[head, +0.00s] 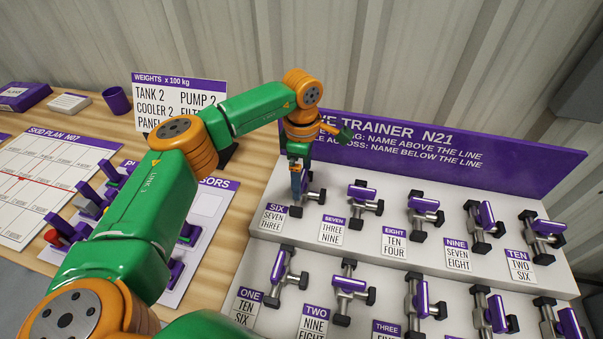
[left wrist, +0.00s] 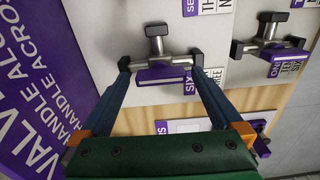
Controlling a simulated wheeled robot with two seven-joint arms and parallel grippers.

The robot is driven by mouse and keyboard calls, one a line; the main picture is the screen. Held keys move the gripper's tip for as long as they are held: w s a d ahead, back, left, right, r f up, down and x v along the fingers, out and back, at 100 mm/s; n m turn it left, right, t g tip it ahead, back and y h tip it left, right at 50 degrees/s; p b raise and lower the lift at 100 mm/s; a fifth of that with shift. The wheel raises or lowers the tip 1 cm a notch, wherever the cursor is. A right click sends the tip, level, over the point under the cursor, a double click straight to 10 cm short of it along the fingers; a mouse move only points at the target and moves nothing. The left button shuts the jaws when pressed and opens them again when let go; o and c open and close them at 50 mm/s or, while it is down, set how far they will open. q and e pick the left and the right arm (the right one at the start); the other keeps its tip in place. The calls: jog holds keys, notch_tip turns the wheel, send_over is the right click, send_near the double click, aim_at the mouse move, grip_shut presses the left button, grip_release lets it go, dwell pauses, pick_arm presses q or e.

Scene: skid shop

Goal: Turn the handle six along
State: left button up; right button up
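The valve labelled SIX (head: 296,211) stands at the left end of the upper row, mostly hidden by my left gripper (head: 299,188) in the head view. In the left wrist view, its purple handle (left wrist: 163,76) lies lengthwise beside the metal pipe, roughly parallel to it. My left gripper (left wrist: 159,70) is open, with one blue finger past each end of the handle, near the black pipe caps. I see a gap between fingers and handle. My right gripper is not in view.
Valve SEVEN (head: 363,198) stands close to the right; valve ONE (head: 281,268) is in the lower row in front. A purple sign board (head: 450,150) rises behind. A wooden table with a sensor board (head: 215,205) and a weights sign (head: 180,98) lies left.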

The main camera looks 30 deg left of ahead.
aim_at(303, 178)
pick_arm(q)
notch_tip(303, 178, up, 7)
jog(key=shift+d+r+b, duration=0.1)
jog(key=shift+b, duration=0.5)
